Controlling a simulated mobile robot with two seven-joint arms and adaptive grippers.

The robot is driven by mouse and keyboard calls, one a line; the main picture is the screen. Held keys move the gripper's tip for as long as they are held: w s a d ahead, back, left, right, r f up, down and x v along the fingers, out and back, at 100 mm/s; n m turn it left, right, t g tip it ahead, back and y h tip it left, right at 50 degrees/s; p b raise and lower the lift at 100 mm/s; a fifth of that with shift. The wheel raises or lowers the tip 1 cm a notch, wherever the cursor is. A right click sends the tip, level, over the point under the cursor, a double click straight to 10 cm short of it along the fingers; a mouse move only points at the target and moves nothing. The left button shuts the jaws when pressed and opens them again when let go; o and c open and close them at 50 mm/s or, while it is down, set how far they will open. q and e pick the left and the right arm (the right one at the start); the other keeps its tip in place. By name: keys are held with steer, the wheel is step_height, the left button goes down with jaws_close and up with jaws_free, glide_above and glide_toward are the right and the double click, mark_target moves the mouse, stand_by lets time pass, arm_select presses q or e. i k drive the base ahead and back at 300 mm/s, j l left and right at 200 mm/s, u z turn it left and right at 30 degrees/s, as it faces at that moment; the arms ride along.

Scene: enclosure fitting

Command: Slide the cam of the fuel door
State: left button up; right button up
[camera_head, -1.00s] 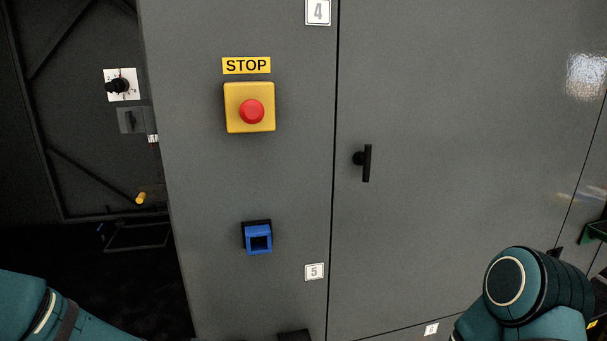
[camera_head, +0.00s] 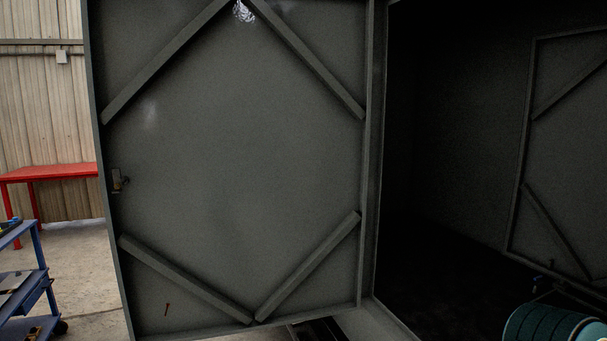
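A large grey door (camera_head: 240,150) stands open with its inner face toward me, crossed by diagonal braces at its corners. Neither gripper is in view.
A dark enclosure interior opens on the right, with a braced panel (camera_head: 565,150) inside. At left are a red table (camera_head: 50,172) and a blue cart (camera_head: 42,262). Concrete floor (camera_head: 85,265) is clear between them and the door.

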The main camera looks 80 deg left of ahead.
mark_target(116, 173)
steer(key=u, duration=3.75)
